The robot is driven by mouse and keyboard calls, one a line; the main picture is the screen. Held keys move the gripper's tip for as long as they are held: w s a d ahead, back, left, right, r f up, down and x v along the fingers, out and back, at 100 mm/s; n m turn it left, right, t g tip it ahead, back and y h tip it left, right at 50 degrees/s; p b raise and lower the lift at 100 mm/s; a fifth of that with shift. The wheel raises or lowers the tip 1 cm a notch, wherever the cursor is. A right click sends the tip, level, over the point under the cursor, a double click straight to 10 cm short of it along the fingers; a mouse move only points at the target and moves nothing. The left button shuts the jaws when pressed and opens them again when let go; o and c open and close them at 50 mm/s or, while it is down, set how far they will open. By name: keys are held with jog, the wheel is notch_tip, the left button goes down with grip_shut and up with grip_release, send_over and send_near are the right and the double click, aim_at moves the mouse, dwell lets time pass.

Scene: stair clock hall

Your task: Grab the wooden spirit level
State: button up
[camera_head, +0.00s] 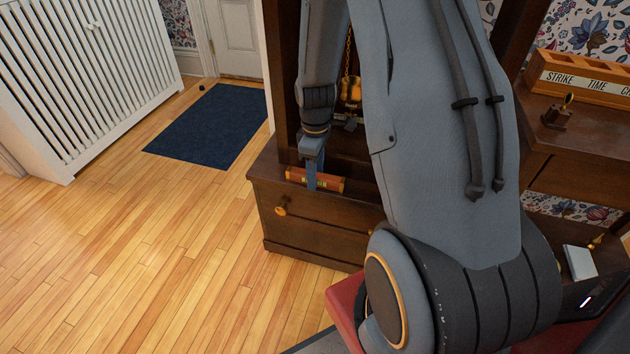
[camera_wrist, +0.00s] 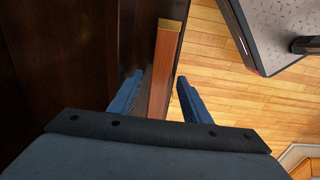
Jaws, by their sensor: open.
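In the wrist view the level (camera_wrist: 163,70) runs lengthwise between my two blue fingers, with a brass-coloured end. My gripper (camera_head: 311,180) points down at the level, and one finger hides part of it in the head view. In the wrist view my gripper (camera_wrist: 158,90) is open, with one finger on each side of the level. The right finger shows a gap to it; contact on the left is unclear.
A dark blue mat (camera_head: 213,125) lies on the wooden floor (camera_head: 150,230) near a white slatted radiator cover (camera_head: 85,75). A dark side table (camera_head: 585,135) at right bears a lettered wooden box (camera_head: 580,80). The floor left of the case is clear.

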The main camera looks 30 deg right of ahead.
jog(key=shift+f, duration=0.4)
grip_shut()
jog(key=shift+r, duration=0.1)
